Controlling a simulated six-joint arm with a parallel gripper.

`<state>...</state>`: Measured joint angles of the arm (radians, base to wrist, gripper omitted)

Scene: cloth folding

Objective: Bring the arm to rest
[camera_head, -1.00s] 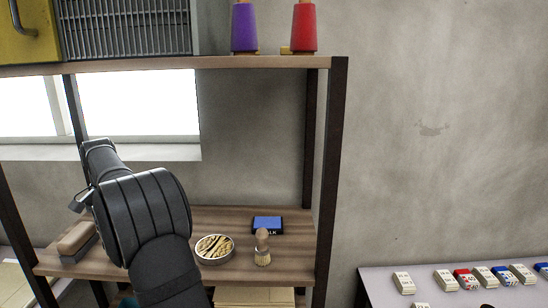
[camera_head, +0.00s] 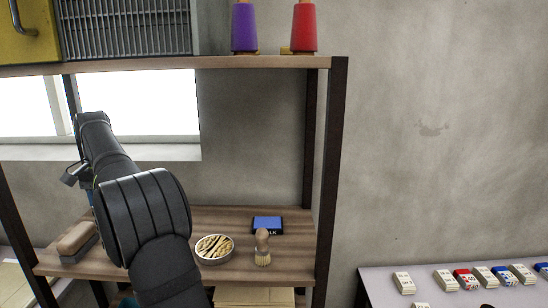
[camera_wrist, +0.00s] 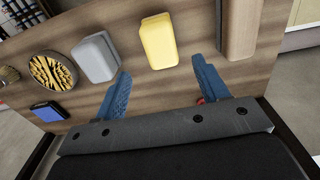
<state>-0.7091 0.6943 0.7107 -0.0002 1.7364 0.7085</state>
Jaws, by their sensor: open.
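My gripper (camera_wrist: 160,88) shows in the wrist view with its two blue fingers spread apart and nothing between them. It is over the wooden shelf (camera_wrist: 185,15), near a yellow block (camera_wrist: 158,40) and a grey block (camera_wrist: 96,57) that lie past the fingertips. In the head view my dark arm stands in front of the shelf, and the gripper's fingers are not clearly visible there. I cannot tell from the wrist view how high the fingers are above the shelf.
The shelf also holds a round tin (camera_head: 214,249), a brush (camera_head: 262,248), a blue chalk box (camera_head: 267,225) and a wooden-backed brush (camera_head: 77,239). Purple (camera_head: 245,27) and red (camera_head: 304,27) thread cones stand above. A dark post (camera_head: 331,180) bounds the right side.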

